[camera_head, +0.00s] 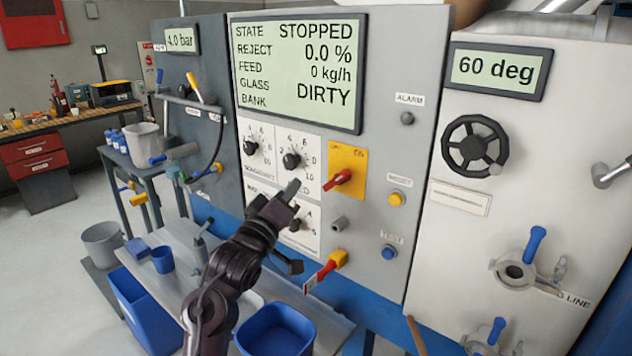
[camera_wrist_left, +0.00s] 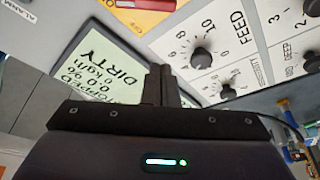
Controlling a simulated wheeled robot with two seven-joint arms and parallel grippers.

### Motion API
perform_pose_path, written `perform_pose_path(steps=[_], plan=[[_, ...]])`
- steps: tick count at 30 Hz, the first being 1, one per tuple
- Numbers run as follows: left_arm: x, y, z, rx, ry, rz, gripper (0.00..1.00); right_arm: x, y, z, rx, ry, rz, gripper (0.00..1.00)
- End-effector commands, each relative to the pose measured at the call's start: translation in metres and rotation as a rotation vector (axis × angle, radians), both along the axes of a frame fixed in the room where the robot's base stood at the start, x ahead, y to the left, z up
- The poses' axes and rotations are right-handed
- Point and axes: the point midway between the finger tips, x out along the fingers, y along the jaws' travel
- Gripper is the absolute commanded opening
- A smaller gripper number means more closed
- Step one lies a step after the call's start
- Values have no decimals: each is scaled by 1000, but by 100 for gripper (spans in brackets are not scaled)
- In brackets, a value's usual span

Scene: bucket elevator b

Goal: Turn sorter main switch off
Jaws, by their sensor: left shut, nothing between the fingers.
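The main switch is a red rotary handle (camera_head: 340,178) on a yellow plate (camera_head: 347,157) at the middle of the grey sorter panel. Its handle tilts up toward the right. Part of the red handle also shows at the top edge in the left wrist view (camera_wrist_left: 148,4). My left gripper (camera_head: 291,188) is shut and empty, a little left of and below the switch, in front of the white dial plates. Its closed fingers also show in the left wrist view (camera_wrist_left: 163,85). They look apart from the switch. My right gripper is not in view.
Black dials (camera_head: 292,160) sit left of the switch. A grey knob (camera_head: 338,223), a red-tagged yellow fitting (camera_head: 338,258) and a yellow button (camera_head: 397,199) lie around it. The display (camera_head: 300,68) above reads STOPPED and DIRTY. A handwheel (camera_head: 475,146) is at the right.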

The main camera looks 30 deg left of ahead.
Motion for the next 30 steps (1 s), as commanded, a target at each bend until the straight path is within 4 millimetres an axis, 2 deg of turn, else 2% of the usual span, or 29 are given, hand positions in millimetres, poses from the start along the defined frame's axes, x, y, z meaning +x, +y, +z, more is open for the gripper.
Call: perform_pose_path(steps=[1, 10, 12, 18, 30], plan=[[11, 2, 8, -2, -1, -1, 0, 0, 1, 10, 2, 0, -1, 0], [72, 12, 23, 0, 1, -1, 0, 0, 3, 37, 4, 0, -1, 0], [68, 1, 9, -3, 6, -1, 0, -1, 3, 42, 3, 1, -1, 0], [66, -14, -7, 0, 2, 1, 0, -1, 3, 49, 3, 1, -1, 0], [66, -17, -12, 2, 1, 1, 0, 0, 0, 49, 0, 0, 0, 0]])
